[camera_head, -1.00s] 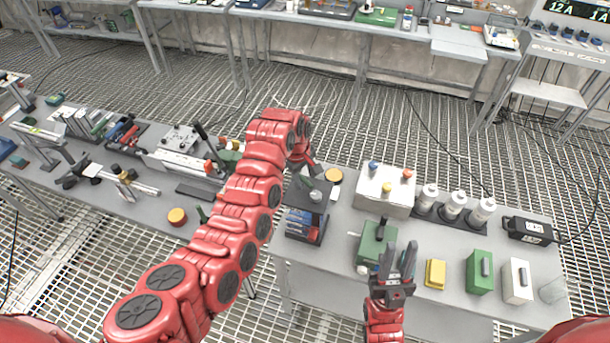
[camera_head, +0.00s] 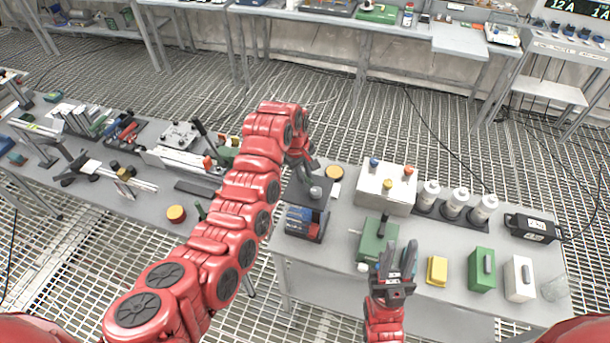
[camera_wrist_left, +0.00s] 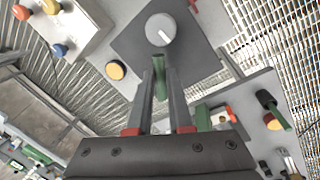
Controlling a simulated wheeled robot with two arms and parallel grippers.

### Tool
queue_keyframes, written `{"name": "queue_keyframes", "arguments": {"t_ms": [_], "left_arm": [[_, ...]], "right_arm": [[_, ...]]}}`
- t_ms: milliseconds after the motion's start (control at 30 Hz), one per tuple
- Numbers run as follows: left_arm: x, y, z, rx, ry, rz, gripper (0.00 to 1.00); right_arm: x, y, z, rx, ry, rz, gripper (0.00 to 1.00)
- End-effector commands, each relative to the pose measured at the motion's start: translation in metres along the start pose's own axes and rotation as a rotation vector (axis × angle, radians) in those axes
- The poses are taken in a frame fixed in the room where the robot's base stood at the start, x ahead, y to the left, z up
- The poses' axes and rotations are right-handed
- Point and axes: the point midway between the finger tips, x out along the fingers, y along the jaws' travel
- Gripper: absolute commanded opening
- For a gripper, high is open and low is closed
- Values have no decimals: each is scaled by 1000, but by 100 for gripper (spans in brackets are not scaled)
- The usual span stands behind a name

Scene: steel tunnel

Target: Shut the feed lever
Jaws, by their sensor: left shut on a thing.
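A short green lever (camera_wrist_left: 160,82), which I take as the feed lever, shows in the left wrist view beside a round grey knob (camera_wrist_left: 161,29) on a dark plate (camera_wrist_left: 192,58). My left gripper (camera_wrist_left: 160,76) is shut on the lever, one finger on each side. In the head view my left gripper (camera_head: 310,172) is over the dark plate (camera_head: 299,194), just behind the knob (camera_head: 316,192). The lever is mostly hidden there. My right gripper (camera_head: 401,246) is open, with its fingers apart, in front of a green box (camera_head: 376,238).
A blue-and-dark bin (camera_head: 303,224) stands in front of the plate. A white box with coloured buttons (camera_head: 384,192) and white bottles (camera_head: 454,206) are to the right. A yellow-topped round piece (camera_head: 334,173) is close to the plate. A gap separates the left bench.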

Motion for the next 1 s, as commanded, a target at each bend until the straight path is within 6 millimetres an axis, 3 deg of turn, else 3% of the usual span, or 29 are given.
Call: {"name": "queue_keyframes", "arguments": {"t_ms": [33, 500, 800, 1000], "left_arm": [[4, 0, -2, 24, 1, 6, 0], [4, -12, -8, 418, -76, 2, 0], [0, -18, -12, 687, -133, -1, 0], [-2, -19, -15, 827, -160, 1, 0]], "right_arm": [[-12, -1, 2, 0, 0, 0, 31], [-87, -4, 15, 0, 0, 0, 31], [-120, -6, 20, 0, 0, 0, 31], [-132, -7, 22, 0, 0, 0, 31]]}}
